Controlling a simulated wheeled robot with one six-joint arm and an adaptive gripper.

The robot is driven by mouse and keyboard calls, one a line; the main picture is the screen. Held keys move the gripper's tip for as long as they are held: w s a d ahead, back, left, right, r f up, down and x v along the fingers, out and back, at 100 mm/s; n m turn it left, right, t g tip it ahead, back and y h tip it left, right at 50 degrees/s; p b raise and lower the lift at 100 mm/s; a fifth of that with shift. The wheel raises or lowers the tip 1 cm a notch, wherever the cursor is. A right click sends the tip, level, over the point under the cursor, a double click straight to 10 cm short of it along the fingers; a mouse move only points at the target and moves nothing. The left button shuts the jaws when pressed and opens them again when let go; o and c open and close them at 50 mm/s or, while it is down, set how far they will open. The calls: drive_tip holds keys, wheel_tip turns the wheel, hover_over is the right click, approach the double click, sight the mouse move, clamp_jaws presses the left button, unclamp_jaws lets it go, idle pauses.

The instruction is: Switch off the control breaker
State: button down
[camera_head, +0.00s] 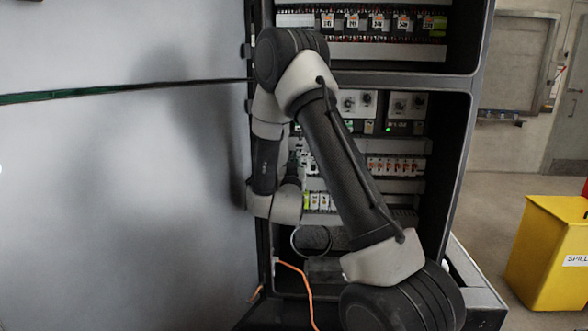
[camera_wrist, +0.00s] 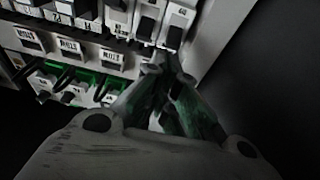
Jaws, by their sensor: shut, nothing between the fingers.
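In the wrist view my gripper (camera_wrist: 167,68) is shut and empty. Its fingertips point at the lower end of the rightmost white breaker (camera_wrist: 177,28) with a dark toggle; I cannot tell if they touch it. A similar breaker (camera_wrist: 148,20) stands just left of it. I cannot read which one is the control breaker, and the toggle positions are unclear. In the head view my arm reaches into the open cabinet (camera_head: 462,150) and hides my gripper and the breakers in front of it.
In the head view, another breaker row (camera_head: 397,167) sits right of my arm. An orange cable (camera_head: 304,285) hangs low. A yellow bin (camera_head: 545,255) stands right.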

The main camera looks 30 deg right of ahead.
drive_tip(key=shift+x, duration=1)
